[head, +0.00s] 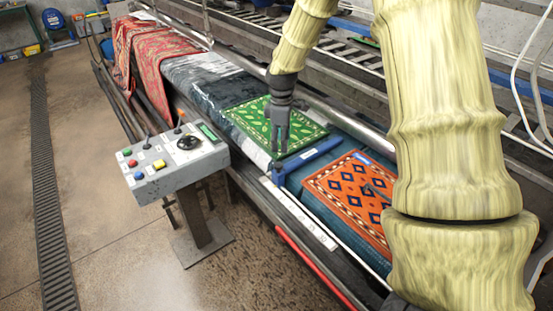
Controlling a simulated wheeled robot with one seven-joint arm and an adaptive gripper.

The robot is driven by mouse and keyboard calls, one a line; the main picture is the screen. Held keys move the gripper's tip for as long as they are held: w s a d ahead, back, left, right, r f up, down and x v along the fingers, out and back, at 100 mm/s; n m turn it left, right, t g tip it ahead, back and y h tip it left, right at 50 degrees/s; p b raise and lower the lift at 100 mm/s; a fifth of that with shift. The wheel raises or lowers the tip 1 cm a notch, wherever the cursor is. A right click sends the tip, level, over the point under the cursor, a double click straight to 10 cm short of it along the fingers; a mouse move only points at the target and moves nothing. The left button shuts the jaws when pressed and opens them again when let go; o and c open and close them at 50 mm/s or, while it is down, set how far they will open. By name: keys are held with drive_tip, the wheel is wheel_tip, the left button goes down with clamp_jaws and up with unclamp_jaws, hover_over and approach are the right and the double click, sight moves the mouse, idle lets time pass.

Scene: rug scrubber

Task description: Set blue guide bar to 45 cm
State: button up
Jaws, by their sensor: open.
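The blue guide bar (310,157) lies across the bed of the rug scrubber, between a green leaf-patterned rug and an orange diamond-patterned rug. Its near end has a blue block (279,174) at the front rail. A white scale strip (306,220) runs along the front rail beside that end; its marks are too small to read. My gripper (279,146) points down over the green rug's near right part, just left of the bar's near end. It is open and appears empty. I cannot tell whether its fingertips touch the rug or the bar.
A grey control box (172,165) with coloured buttons, levers and a black knob stands on a post in front of the machine. The green rug (262,118) and orange rug (345,188) flank the bar. A red patterned rug (150,50) drapes farther left. Open floor lies left.

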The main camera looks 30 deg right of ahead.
sight(279, 165)
drive_tip(key=shift+w+a+f+p, duration=0.15)
drive_tip(key=shift+f+p, duration=0.65)
drive_tip(key=shift+f, duration=1.7)
drive_tip(key=shift+a+f+p, duration=0.2)
drive_tip(key=shift+f+p, duration=0.6)
drive_tip(key=shift+f, duration=1.65)
drive_tip(key=shift+c, duration=0.2)
clamp_jaws()
